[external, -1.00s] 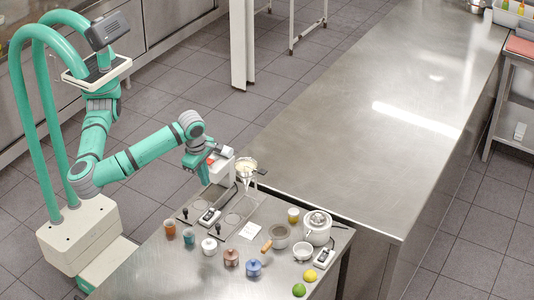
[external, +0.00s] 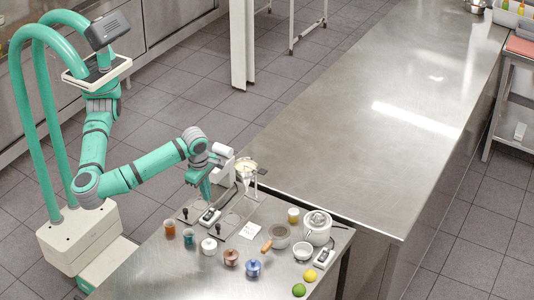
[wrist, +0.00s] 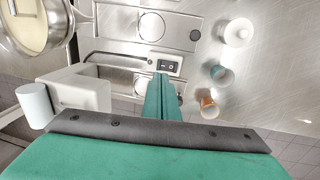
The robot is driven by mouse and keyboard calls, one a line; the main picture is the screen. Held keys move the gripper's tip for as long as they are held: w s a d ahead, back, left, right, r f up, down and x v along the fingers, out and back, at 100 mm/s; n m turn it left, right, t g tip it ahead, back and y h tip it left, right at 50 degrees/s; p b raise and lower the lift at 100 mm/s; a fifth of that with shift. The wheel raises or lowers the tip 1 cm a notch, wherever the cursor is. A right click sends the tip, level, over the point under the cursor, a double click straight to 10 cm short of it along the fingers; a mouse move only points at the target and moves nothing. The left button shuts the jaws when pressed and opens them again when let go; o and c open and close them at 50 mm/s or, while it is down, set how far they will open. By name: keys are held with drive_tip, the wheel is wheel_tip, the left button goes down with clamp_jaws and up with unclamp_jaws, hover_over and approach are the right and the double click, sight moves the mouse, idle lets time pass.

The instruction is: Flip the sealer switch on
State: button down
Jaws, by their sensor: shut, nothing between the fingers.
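The sealer (external: 222,172) is a white machine at the back left of the steel table. It also shows at the left of the wrist view (wrist: 88,92). A small white switch box with a dark rocker (external: 209,216) lies on the table in front of it. In the wrist view the switch (wrist: 168,67) sits just beyond my fingertips. My gripper (external: 206,199) points down, shut and empty, close above the switch box. Its teal fingers (wrist: 162,78) hide part of the plate below the switch. I cannot tell whether they touch the box, or which way the rocker is set.
A metal funnel on a stand (external: 245,172) is right of the sealer. An orange cup (external: 170,229), a teal cup (external: 189,236) and a white jar (external: 209,246) stand in front. A juicer (external: 317,227) and a lime (external: 299,290) are further right.

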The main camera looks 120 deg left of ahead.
sight(208, 215)
drive_tip(key=f, duration=0.4)
drive_tip(key=a+f, duration=0.1)
drive_tip(key=f, duration=0.2)
drive_tip(key=shift+a+f, duration=0.15)
drive_tip(key=shift+f, duration=0.05)
idle(0.4)
drive_tip(key=shift+d+r, duration=0.15)
drive_tip(key=shift+d, duration=0.65)
drive_tip(key=shift+r, duration=0.1)
